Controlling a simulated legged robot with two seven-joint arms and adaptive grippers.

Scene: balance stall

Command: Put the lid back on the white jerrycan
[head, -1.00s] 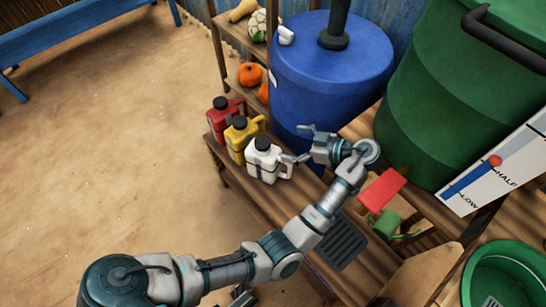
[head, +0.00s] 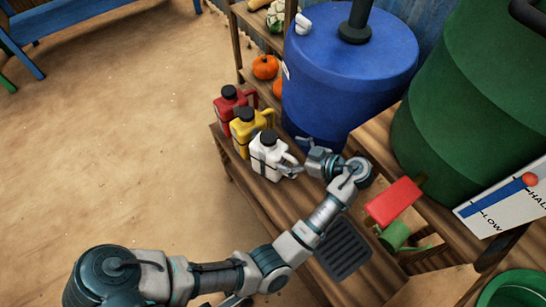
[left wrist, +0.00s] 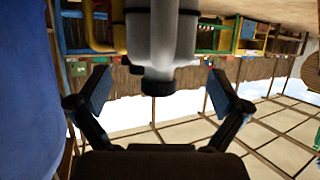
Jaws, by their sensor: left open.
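The white jerrycan (head: 266,160) stands upright on the wooden bench, nearest me in a row of three. A dark cap (head: 268,138) sits on top of its neck; I cannot tell how firmly it is seated. My left gripper (head: 293,156) is open just right of the jerrycan, beside its handle. In the left wrist view, the picture is upside down: the white jerrycan (left wrist: 160,38) hangs from the top, with its dark cap (left wrist: 157,88) between the two spread fingers of the left gripper (left wrist: 158,92). No contact shows. My right gripper is not seen.
A yellow jerrycan (head: 250,125) and a red one (head: 230,103) stand close behind the white one. A big blue barrel (head: 345,75) rises behind my gripper. A red block (head: 393,201), a green can (head: 394,236) and a dark grate (head: 343,250) lie to the right.

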